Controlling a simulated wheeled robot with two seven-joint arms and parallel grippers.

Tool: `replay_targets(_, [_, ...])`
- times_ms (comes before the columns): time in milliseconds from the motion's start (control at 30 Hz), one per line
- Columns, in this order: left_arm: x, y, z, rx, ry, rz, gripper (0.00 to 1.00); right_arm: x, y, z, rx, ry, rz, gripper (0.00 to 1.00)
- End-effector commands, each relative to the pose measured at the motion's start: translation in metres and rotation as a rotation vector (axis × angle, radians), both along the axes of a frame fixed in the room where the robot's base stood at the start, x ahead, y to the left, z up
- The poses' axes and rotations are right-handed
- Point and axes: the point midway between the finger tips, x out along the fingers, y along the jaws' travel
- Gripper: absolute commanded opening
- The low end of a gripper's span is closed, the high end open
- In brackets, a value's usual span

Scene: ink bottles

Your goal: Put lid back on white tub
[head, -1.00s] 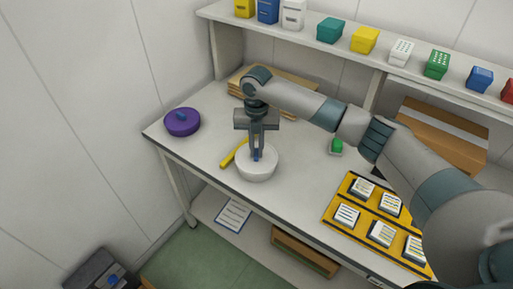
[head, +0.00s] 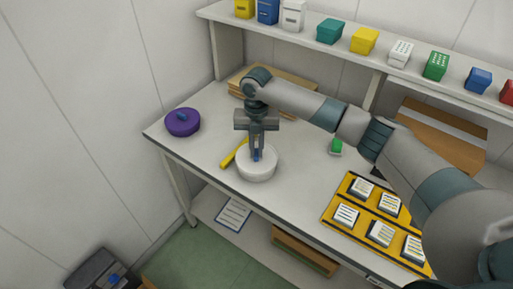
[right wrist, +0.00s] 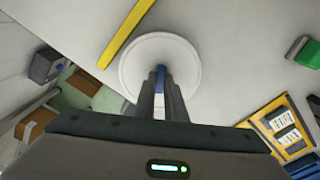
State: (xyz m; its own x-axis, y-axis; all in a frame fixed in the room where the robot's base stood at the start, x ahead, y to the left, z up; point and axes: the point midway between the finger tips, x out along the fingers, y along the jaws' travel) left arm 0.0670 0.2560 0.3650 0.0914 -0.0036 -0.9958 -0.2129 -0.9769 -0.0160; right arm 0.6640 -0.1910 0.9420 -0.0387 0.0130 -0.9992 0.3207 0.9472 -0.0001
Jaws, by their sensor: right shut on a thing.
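The white tub (head: 258,176) stands near the front edge of the table, left of the middle. The white lid (head: 271,155) is level on top of it, lined up with the rim; I see no clear gap, but cannot tell if it is fully seated. My right gripper (head: 257,155) points straight down and is shut on the lid's small blue knob. In the right wrist view the lid (right wrist: 185,58) is a round white disc, with the blue knob (right wrist: 160,80) between the fingers; it hides the tub. My left gripper is not in view.
A yellow bar (head: 234,153) lies close behind the tub, to its left. A purple round container (head: 182,122) with a blue knob stands at the left. A green object (head: 336,147) and a yellow tray (head: 339,227) of labelled blocks are to the right. A shelf (head: 297,36) runs behind.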

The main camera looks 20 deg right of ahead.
Motion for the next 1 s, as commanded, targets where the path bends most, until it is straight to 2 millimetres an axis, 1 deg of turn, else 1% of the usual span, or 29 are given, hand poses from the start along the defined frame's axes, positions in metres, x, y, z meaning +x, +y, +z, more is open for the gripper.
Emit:
replay_targets(533, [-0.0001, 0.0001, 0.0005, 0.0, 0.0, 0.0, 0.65, -0.0001, 0.0001, -0.0001, 0.0, 0.0, 0.0, 0.0])
replay_targets(1000, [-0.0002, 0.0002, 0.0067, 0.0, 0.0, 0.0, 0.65, 0.0, 0.0, 0.0, 0.0, 0.0, 0.0, 0.0])
